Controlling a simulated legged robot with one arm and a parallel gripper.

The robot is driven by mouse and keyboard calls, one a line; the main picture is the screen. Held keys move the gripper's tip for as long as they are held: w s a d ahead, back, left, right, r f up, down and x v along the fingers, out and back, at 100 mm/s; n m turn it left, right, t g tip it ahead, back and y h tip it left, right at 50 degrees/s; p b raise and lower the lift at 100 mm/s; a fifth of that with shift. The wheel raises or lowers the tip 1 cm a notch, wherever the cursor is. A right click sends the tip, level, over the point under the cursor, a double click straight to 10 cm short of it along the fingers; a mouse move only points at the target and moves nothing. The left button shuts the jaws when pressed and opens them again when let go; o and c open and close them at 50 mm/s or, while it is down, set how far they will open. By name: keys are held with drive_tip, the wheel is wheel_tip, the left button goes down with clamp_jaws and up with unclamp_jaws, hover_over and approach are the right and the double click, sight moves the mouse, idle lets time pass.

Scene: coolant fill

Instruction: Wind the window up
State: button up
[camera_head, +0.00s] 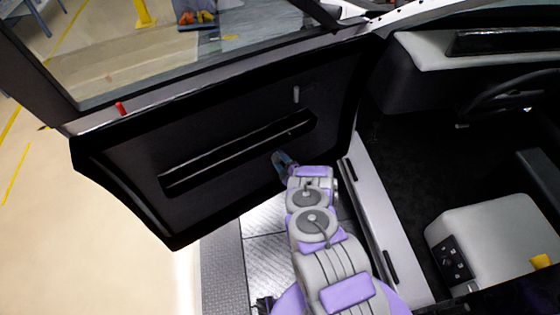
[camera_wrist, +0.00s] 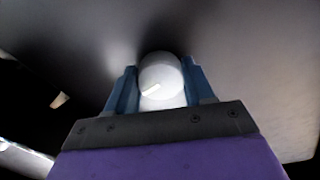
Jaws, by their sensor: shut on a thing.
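The open door (camera_head: 230,110) has a black inner panel on the left of the head view. The window opening (camera_head: 170,55) is above the panel. I cannot tell how high the glass stands. My gripper (camera_head: 281,158) is at the panel, just below the right part of the long armrest. In the wrist view my gripper (camera_wrist: 160,70) has its blue fingers on both sides of a pale round knob (camera_wrist: 161,88) and is shut on it. The knob looks like the window crank's knob. The crank's arm is hidden, and the knob does not show in the head view.
The long black armrest (camera_head: 240,150) juts from the panel above my gripper. A small grey lever (camera_head: 296,94) and a red pin (camera_head: 121,108) are higher up. The door sill (camera_head: 370,215) and a pale seat box (camera_head: 490,240) lie to the right.

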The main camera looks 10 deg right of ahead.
drive_tip(key=shift+s+a+f, duration=0.1)
drive_tip(key=shift+s+f, duration=0.05)
drive_tip(key=shift+f, duration=0.15)
drive_tip(key=o, duration=0.8)
drive_tip(key=shift+o, duration=1.2)
drive_tip(key=shift+r, duration=0.15)
drive_tip(key=v, duration=1.7)
drive_tip(key=shift+p, duration=0.3)
